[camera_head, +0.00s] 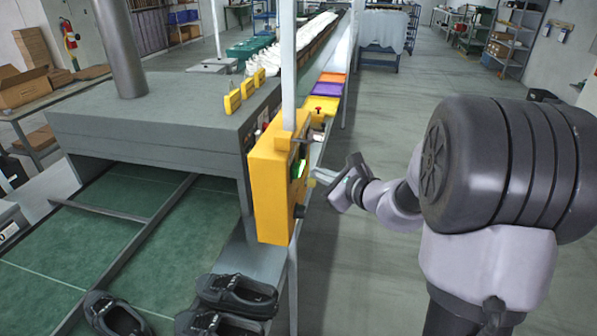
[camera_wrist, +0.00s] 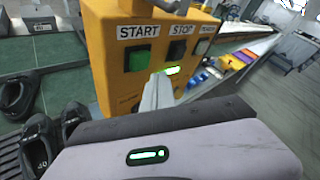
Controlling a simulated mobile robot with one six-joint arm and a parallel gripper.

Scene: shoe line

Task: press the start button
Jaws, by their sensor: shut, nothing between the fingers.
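The yellow control box (camera_head: 270,190) is mounted on a post left of my gripper (camera_head: 335,182) in the head view. In the wrist view the box (camera_wrist: 112,75) faces the camera. The green start button (camera_wrist: 138,60) sits under the START label (camera_wrist: 139,31) and looks unlit. A dark stop button (camera_wrist: 178,51) is to its right under the STOP label. My gripper (camera_wrist: 158,90) is shut and empty, its tips near the panel, below and right of the start button in the picture. I cannot tell whether they touch the panel.
Black shoes (camera_head: 236,294) stand at the bottom of the head view. Yellow, purple and orange bins (camera_head: 328,89) line the conveyor behind the box. The floor (camera_head: 390,110) behind my arm is clear.

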